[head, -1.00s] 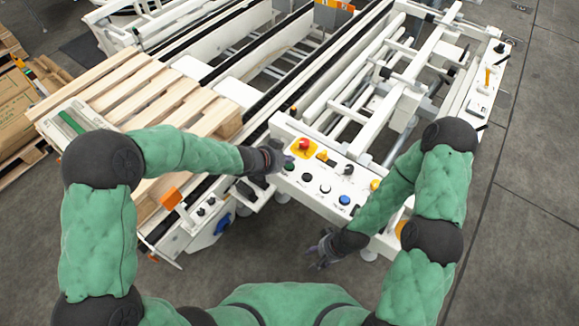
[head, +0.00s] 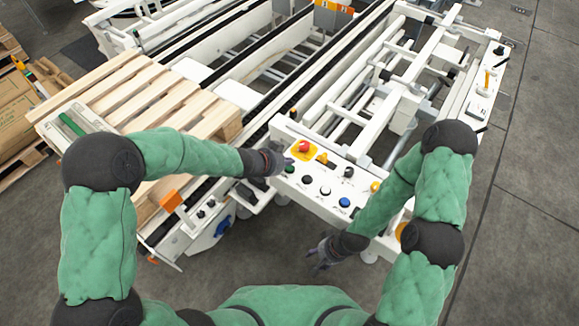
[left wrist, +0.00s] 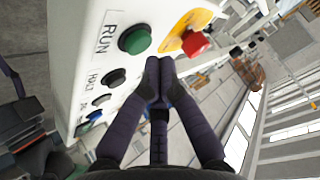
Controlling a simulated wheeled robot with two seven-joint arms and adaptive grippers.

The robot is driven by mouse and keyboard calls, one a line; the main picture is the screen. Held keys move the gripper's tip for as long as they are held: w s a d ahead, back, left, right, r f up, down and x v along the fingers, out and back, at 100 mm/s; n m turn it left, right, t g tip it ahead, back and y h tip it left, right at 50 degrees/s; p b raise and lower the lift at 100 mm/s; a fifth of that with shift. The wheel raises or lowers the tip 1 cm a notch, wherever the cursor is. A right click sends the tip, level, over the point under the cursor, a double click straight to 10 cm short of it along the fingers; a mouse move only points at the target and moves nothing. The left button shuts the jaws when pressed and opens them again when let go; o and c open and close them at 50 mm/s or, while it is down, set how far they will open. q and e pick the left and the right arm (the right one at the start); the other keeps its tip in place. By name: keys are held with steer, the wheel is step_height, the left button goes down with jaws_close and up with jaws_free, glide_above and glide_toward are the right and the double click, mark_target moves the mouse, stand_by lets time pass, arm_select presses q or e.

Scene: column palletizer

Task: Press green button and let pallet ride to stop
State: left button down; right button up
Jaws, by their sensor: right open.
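The green button (left wrist: 135,39), labelled RUN, sits on the white control panel (head: 330,205); in the head view it (head: 289,169) shows just below my left fingertips. My left gripper (head: 286,161) is at the panel's left end. In the left wrist view its fingertips (left wrist: 160,78) are together, empty, beside the green button and appear apart from it. The wooden pallet (head: 170,88) lies on the conveyor at left. My right gripper (head: 320,258) is open and empty, low in front of the panel.
A red emergency button (left wrist: 195,42) on a yellow plate is close beside the green one. The panel also has black buttons (head: 307,180), a blue button (head: 344,202) and black knobs. White conveyor rails (head: 270,65) extend behind. Grey floor (head: 270,255) in front is clear.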

arm_select(q)
steer(key=shift+f, duration=0.1)
steer(key=shift+f+b, duration=0.3)
